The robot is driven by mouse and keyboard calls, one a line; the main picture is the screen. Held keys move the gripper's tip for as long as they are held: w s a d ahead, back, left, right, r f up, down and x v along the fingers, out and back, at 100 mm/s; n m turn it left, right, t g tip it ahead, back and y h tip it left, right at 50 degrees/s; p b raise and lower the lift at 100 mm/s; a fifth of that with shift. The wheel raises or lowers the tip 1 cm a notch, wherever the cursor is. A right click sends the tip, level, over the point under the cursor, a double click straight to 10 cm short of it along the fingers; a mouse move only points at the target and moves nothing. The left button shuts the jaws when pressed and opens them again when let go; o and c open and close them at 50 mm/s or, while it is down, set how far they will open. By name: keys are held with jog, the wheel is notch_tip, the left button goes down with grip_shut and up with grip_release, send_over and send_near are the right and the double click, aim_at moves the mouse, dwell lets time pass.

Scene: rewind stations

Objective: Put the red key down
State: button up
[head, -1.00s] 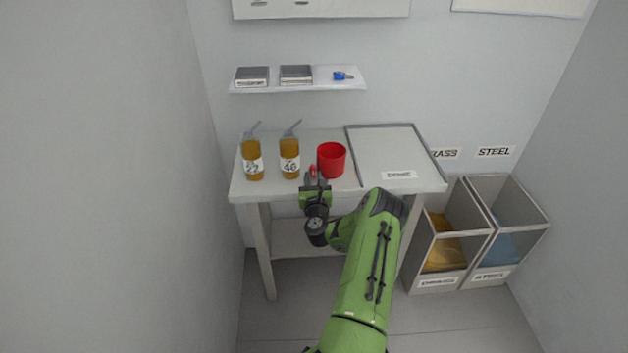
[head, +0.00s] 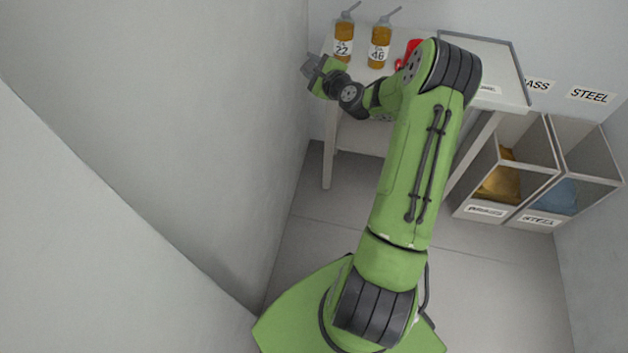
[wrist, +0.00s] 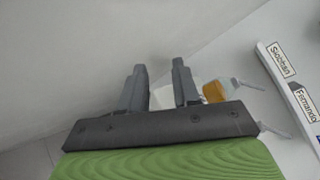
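A small red piece, which looks like the red key (head: 398,64), lies on the table at the lower left of the red cup (head: 414,46); my arm partly covers the cup. My gripper (head: 308,65) is left of the table's left end, apart from the key. In the wrist view the two fingers of my gripper (wrist: 160,80) stand apart with nothing held between them. The key does not show in the wrist view.
Two amber bottles, labelled 22 (head: 343,42) and 46 (head: 379,48), stand on the table (head: 345,85). A grey-edged tray (head: 500,62) lies at the right. Bins (head: 510,170) stand right of the table. The wrist view shows a shelf with name labels (wrist: 283,70). A wall is close on the left.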

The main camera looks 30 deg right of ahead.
jog(key=s+a+r+n+g+y, duration=0.2)
jog(key=s+a+r+n+g, duration=0.15)
jog(key=a+n, duration=0.55)
jog(key=s+a+r+n+g+y, duration=0.1)
jog(key=s+a+r+n+g, duration=0.35)
jog(key=a, duration=0.65)
jog(key=s+a+r+n, duration=0.1)
jog(key=s+n, duration=0.3)
jog(key=s, duration=0.4)
jog(key=s+a+r+n+h, duration=0.1)
jog(key=s+a+r+n, duration=0.1)
jog(key=s, duration=0.6)
jog(key=shift+a+n+g, duration=0.4)
jog(key=shift+a+n, duration=0.4)
jog(key=shift+n, duration=0.45)
jog(key=s+n, duration=0.1)
jog(key=s, duration=0.3)
jog(key=s+n+g, duration=0.1)
jog(key=s, duration=0.3)
jog(key=s+n, duration=0.2)
jog(key=s, duration=0.3)
jog(key=shift+d+f+g+h, duration=0.2)
jog(key=shift+f+g+h, duration=0.1)
jog(key=shift+f+h, duration=0.1)
jog(key=shift+c, duration=0.7)
